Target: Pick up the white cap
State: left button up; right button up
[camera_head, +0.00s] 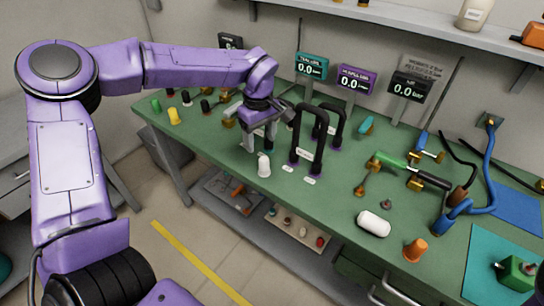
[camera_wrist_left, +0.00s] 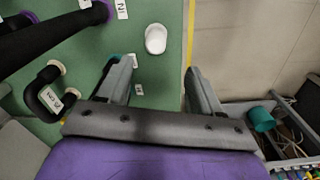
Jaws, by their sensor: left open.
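The small white cap (camera_head: 264,165) stands on the green bench near its front edge. In the left wrist view the white cap (camera_wrist_left: 155,38) lies beyond the fingertips, between their lines, beside the bench edge. My left gripper (camera_head: 258,138) hangs over the bench just behind the cap in the head view. Its fingers (camera_wrist_left: 160,66) are spread with nothing between them, and they appear apart from the cap. My right gripper is not in view.
Tall black handles (camera_head: 322,138) stand right beside the left gripper. Small colored plugs, including a yellow one (camera_head: 174,117), stand to the left. Meter displays (camera_head: 357,79) line the back.

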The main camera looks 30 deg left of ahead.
aim_at(263, 159)
pick_arm(q)
jog(key=f, duration=0.1)
jog(key=w+f, duration=0.1)
jog(key=f, duration=0.1)
jog(key=shift+d+f, duration=0.1)
jog(key=shift+f, duration=0.1)
jog(key=shift+s+f, duration=0.4)
jog(key=shift+f, duration=0.25)
jog(key=shift+s+f, duration=0.4)
jog(key=shift+f, duration=0.2)
jog(key=f, duration=0.1)
jog(key=w+f, duration=0.1)
jog(key=f, duration=0.1)
jog(key=f+p, duration=0.1)
jog(key=shift+w+d+f, duration=0.1)
jog(key=shift+w+f, duration=0.15)
jog(key=shift+w, duration=0.05)
jog(key=shift+s, duration=0.1)
jog(key=shift+s+r, duration=0.1)
jog(key=shift+s, duration=0.1)
jog(key=shift+c, duration=0.6)
jog(key=c, duration=0.9)
